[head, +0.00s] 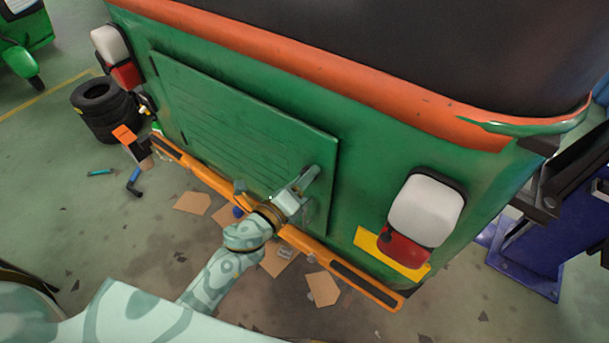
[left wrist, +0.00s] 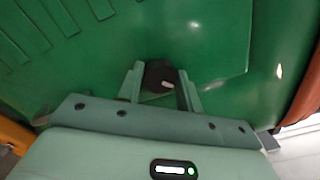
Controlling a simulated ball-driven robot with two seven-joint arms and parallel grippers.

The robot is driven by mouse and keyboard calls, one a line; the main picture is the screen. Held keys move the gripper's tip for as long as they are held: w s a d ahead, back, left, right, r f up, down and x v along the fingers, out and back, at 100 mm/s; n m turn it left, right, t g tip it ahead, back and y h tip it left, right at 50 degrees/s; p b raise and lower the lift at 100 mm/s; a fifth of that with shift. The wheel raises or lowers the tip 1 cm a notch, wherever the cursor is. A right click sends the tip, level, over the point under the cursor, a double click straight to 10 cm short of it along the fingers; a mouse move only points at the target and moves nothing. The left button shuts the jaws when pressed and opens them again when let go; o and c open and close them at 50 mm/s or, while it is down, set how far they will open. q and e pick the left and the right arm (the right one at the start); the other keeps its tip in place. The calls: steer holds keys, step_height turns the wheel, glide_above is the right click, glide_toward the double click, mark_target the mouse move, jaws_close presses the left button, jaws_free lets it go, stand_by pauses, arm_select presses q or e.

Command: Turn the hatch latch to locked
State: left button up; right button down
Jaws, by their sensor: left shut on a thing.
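The green hatch (head: 235,125) is a slatted panel on the back of the green rickshaw, and it lies flat against the body. Its latch, a dark knob (left wrist: 160,75) with a small light mark, shows in the left wrist view. My left gripper (head: 308,178) reaches the lower right part of the hatch. In the left wrist view its two fingers (left wrist: 160,88) stand on either side of the knob and are shut on it. In the head view the gripper hides the latch. My right gripper is not in view.
An orange bumper (head: 345,272) runs below the hatch, close under my left wrist. A tail lamp (head: 425,210) is to the right, with a blue lift post (head: 560,240) beyond. Tyres (head: 103,108) and cardboard scraps (head: 192,203) are on the floor.

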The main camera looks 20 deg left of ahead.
arm_select(q)
steer(key=n+p, duration=0.2)
steer(key=n, duration=0.6)
steer(key=shift+n, duration=0.4)
steer(key=shift+p, duration=0.3)
steer(key=o, duration=1)
steer(key=b+v, duration=0.3)
steer(key=v, duration=1.3)
steer(key=shift+s+a+b, duration=0.1)
steer(key=shift+s+b, duration=0.1)
steer(key=shift+b, duration=0.1)
